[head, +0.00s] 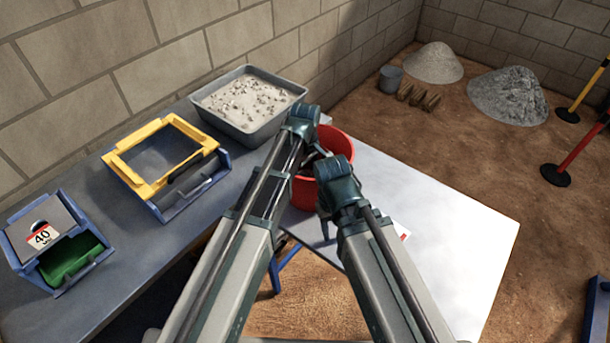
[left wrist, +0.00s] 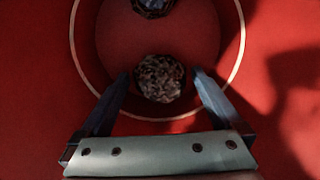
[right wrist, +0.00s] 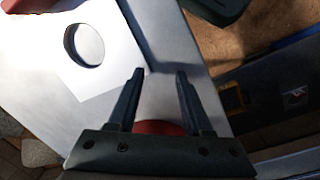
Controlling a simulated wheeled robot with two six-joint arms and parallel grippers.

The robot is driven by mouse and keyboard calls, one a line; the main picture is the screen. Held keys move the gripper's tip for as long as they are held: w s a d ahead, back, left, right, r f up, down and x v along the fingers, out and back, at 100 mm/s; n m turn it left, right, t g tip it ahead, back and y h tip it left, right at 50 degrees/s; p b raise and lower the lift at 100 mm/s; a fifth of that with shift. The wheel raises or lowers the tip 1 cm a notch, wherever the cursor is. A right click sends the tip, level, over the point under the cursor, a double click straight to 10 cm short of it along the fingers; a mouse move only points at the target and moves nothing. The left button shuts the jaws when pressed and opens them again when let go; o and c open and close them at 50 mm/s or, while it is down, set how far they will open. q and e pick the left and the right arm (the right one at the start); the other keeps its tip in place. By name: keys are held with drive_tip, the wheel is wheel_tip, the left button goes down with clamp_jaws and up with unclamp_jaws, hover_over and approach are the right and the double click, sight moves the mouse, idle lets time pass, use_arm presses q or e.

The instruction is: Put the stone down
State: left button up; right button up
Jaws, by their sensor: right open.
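The red bucket (head: 337,142) stands at the end of the bench, partly hidden behind my arms. In the left wrist view my left gripper (left wrist: 161,74) points down into the bucket (left wrist: 40,90). A speckled grey stone (left wrist: 160,80) is between its fingertips, with a narrow gap on each side, so the fingers look open. I cannot tell the stone's exact height above the bucket floor. A second, darker stone (left wrist: 152,5) shows at the top edge. My right gripper (right wrist: 158,75) is open and empty; in the head view it is beside the bucket, mostly hidden by its wrist.
A grey tray of gravelly sand (head: 248,100), a yellow-framed blue box (head: 150,150) and a blue box marked 40 (head: 42,237) stand on the bench. A white tabletop (head: 460,215) is largely clear. A white sheet with a round hole (right wrist: 110,75) lies below my right gripper.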

sight(305, 173)
use_arm(q)
drive_tip(key=shift+r, duration=0.1)
use_arm(e)
drive_tip(key=shift+r, duration=0.15)
use_arm(q)
wheel_tip(305, 173, up, 12)
drive_tip(key=p, duration=1.2)
use_arm(e)
wheel_tip(305, 173, up, 12)
